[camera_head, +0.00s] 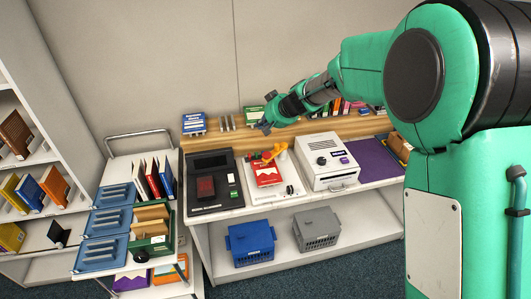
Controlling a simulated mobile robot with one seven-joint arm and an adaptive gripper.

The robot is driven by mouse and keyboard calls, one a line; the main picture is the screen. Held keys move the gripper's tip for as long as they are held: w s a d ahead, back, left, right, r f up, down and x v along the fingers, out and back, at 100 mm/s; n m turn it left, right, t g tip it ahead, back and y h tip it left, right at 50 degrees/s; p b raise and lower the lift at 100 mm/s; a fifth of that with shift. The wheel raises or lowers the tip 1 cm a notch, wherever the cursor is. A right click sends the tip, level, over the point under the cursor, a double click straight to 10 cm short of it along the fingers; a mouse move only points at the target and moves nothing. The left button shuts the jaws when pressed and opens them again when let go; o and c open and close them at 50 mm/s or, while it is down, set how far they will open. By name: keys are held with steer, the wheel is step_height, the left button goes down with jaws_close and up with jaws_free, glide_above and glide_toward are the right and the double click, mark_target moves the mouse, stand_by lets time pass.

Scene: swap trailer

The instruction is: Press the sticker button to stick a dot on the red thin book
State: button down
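A thin red book (267,175) lies flat on a white station (257,193) in the middle of the counter. An orange-yellow arm-like part (276,152) reaches over the book's far edge. A small dark round knob (290,189) sits on the station at the book's right; I cannot tell which part is the sticker button. My gripper (264,127) is above the back of the counter, behind and above the book, apart from it. It points left and down. Its fingers are too small and dark to show whether they are open. I see no clear dot on the book.
A black device with a dark screen (209,161) stands left of the station, and a white machine (326,160) stands right. A purple mat (374,160) lies further right. A cart with blue trays (109,222) is at the left. Blue (250,243) and grey (317,229) crates sit below.

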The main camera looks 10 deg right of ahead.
steer(key=m, duration=0.1)
glide_above(268, 155)
step_height(268, 155, down, 11)
steer(key=shift+t+h, duration=0.3)
steer(key=shift+h, duration=0.1)
steer(key=shift+a, duration=0.1)
steer(key=shift+f+b, duration=0.9)
steer(key=shift+f, duration=2.25)
step_height(268, 155, down, 2)
steer(key=b, duration=0.3)
steer(key=shift+f, duration=0.1)
steer(key=shift+f+b, duration=1.15)
steer(key=shift+b, duration=0.85)
steer(key=shift+r, duration=0.1)
steer(key=shift+r+p, duration=0.45)
steer(key=shift+r, duration=0.55)
